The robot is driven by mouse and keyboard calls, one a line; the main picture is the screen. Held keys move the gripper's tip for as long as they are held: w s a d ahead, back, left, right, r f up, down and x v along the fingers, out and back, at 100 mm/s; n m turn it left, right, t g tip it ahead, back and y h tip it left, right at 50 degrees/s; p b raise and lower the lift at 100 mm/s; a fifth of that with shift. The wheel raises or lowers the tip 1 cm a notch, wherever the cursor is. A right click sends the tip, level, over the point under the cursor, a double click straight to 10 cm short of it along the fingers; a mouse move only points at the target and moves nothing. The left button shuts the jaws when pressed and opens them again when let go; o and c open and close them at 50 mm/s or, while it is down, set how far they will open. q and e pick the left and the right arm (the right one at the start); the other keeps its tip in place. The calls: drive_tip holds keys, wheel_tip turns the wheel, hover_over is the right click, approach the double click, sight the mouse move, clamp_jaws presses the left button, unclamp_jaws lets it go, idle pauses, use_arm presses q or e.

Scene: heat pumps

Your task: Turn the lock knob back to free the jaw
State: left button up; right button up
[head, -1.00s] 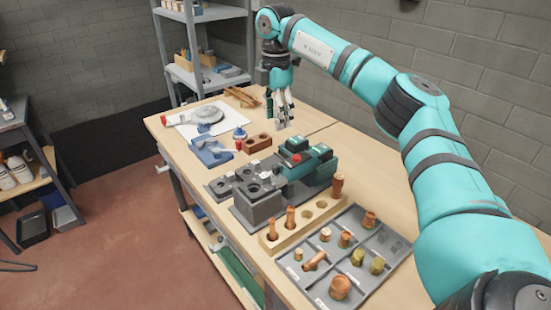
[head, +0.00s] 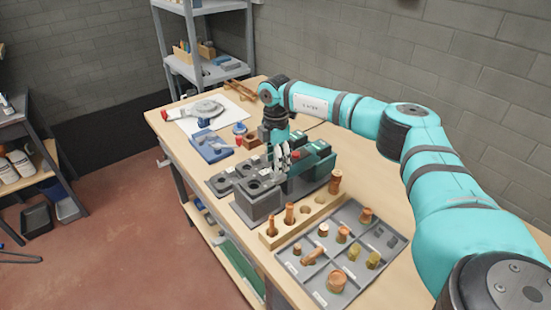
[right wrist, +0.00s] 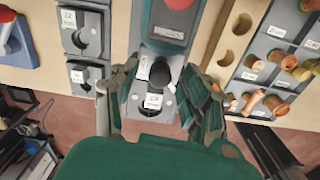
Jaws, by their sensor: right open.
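The teal and grey pressing machine (head: 312,165) stands on the bench, with a red button on top that also shows in the right wrist view (right wrist: 180,4). In that view, a dark round part (right wrist: 160,72), which looks like the lock knob, sits on the machine's grey front block (right wrist: 143,66) above a white label (right wrist: 153,101). My right gripper (head: 284,168) is over the machine. In the right wrist view its open fingers (right wrist: 160,100) stand left and right of the dark part, with nothing held. I cannot tell whether they touch the block. My left gripper is out of view.
Grey jaw blocks with size labels (right wrist: 82,32) stand beside the machine. A wooden rack (head: 300,222) with copper pieces and a grey compartment tray (head: 340,282) of fittings lie in front. A blue tool (head: 208,146) and white sheet (head: 230,112) lie further back.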

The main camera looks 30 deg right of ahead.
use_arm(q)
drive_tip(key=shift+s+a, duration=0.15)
use_arm(e)
drive_tip(key=shift+c, duration=0.4)
drive_tip(key=c, duration=0.5)
clamp_jaws()
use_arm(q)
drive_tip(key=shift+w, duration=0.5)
use_arm(e)
drive_tip(key=shift+n, duration=0.3)
drive_tip(key=n, duration=0.4)
drive_tip(key=shift+n, duration=0.3)
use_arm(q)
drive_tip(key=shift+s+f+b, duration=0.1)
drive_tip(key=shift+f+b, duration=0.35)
use_arm(e)
drive_tip(key=n, duration=0.4)
drive_tip(key=shift+n, duration=0.3)
drive_tip(key=shift+r, duration=0.1)
